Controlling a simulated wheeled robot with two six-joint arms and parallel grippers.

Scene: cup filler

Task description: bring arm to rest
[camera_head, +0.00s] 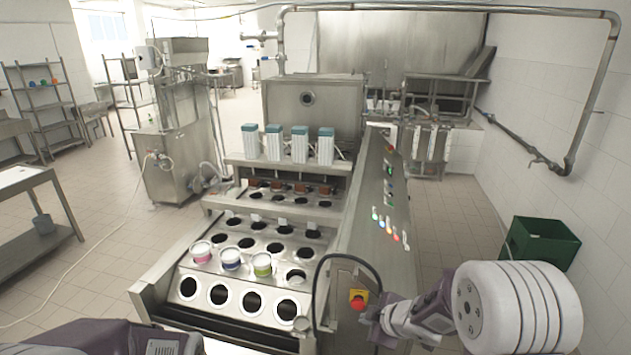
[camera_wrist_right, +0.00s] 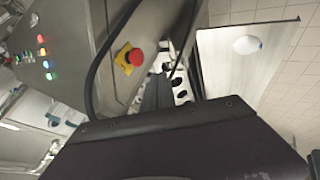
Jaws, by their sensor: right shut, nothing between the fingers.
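My right gripper (camera_head: 372,328) is at the lower right of the head view, just right of the filler's front end and near the red emergency stop button (camera_head: 358,299). It is shut with nothing held. In the right wrist view the dark gripper body (camera_wrist_right: 170,140) fills the bottom, with the red button (camera_wrist_right: 136,57) up and to its left. The pictures do not settle whether it touches the machine. Part of my left arm (camera_head: 110,338) shows at the lower left edge; its gripper fingers are out of view.
The cup filler has a plate with round holes (camera_head: 250,300). A green crate (camera_head: 540,243) stands at right. Floor is clear between crate and machine.

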